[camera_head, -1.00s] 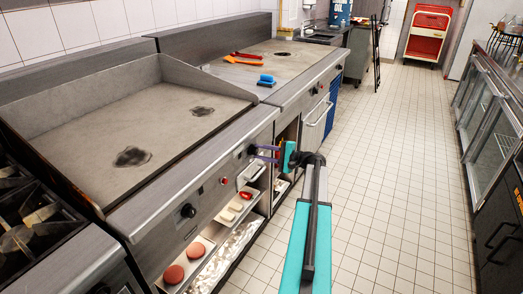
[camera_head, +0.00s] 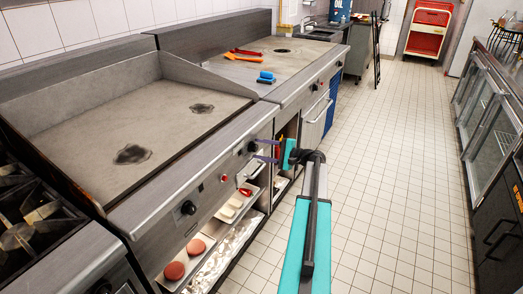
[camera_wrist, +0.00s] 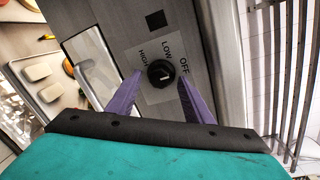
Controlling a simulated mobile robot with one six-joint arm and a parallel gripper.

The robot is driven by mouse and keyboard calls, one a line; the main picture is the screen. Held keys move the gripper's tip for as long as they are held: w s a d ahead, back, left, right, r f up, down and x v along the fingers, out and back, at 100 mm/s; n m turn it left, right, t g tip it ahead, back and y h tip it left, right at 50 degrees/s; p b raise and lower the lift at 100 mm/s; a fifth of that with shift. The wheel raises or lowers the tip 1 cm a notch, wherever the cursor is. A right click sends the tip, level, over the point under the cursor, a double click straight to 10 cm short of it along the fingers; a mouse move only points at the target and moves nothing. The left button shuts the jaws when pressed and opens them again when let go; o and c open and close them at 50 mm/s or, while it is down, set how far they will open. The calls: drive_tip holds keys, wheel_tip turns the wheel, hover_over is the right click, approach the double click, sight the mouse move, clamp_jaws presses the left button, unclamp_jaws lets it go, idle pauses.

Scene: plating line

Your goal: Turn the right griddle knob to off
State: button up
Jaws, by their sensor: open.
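The right griddle knob (camera_head: 252,147) is a round black knob on the steel front panel of the near griddle. In the wrist view the knob (camera_wrist: 161,73) sits on a pale plate marked HIGH, LOW and OFF. It bears a small white mark, but I cannot tell exactly which label it points at. My gripper (camera_head: 267,150) is at the panel in front of this knob. In the wrist view my gripper (camera_wrist: 159,77) is open, with one purple finger on each side of the knob and visible gaps between.
The left griddle knob (camera_head: 188,208) is further along the same panel, nearer the camera. Below the panel, open shelves hold trays with reddish patties (camera_head: 174,270) and pale pieces (camera_head: 229,210). The tiled floor (camera_head: 380,180) is clear to the right.

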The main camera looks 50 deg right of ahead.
drive_tip(key=shift+s, duration=0.1)
drive_tip(key=b+v, duration=0.1)
drive_tip(key=v, duration=1.2)
drive_tip(key=shift+s, duration=0.3)
drive_tip(key=shift+d, duration=0.1)
